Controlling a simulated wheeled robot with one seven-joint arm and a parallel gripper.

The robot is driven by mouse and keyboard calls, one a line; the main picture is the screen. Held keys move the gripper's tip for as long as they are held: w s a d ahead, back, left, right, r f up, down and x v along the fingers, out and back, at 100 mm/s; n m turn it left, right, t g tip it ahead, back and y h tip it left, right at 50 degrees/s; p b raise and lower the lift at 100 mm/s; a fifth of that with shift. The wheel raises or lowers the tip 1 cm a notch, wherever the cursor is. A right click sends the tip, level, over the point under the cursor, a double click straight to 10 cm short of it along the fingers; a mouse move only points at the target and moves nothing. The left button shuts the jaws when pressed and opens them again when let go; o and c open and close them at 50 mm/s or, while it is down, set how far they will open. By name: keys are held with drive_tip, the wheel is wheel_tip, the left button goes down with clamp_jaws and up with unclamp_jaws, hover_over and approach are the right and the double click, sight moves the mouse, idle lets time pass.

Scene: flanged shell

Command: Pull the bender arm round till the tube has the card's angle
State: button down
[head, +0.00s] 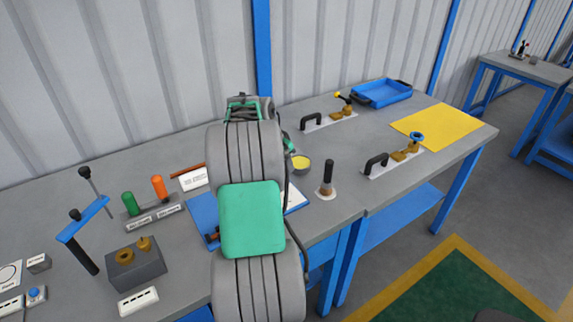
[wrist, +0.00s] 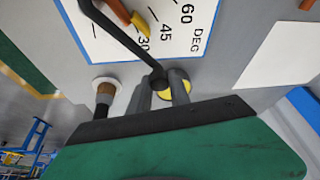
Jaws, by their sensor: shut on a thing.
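In the wrist view my gripper (wrist: 161,86) is shut on the knob end of the dark bender arm (wrist: 128,42), which slants up and left over a white angle plate (wrist: 188,45) marked 30, 45 and 60 DEG. A yellow pointer (wrist: 140,22) lies near the 30 mark. Part of the copper tube (wrist: 115,11) shows at the top edge. In the head view the copper tube (head: 188,170) sticks out left of my arm, above a small white card (head: 194,180) whose text is too small to read. My arm hides the gripper and most of the bender's blue-edged plate (head: 203,212) there.
A yellow-topped cup (head: 300,163) and a dark-handled tool (head: 328,178) stand right of my arm. Green and orange handles (head: 143,204) stand left.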

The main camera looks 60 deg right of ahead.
drive_tip(key=c, duration=1.2)
unclamp_jaws()
drive_tip(key=shift+r, duration=0.1)
drive_tip(key=v, duration=0.7)
drive_tip(key=shift+r, duration=0.3)
drive_tip(key=shift+w+a, duration=0.1)
drive_tip(key=shift+a, duration=0.05)
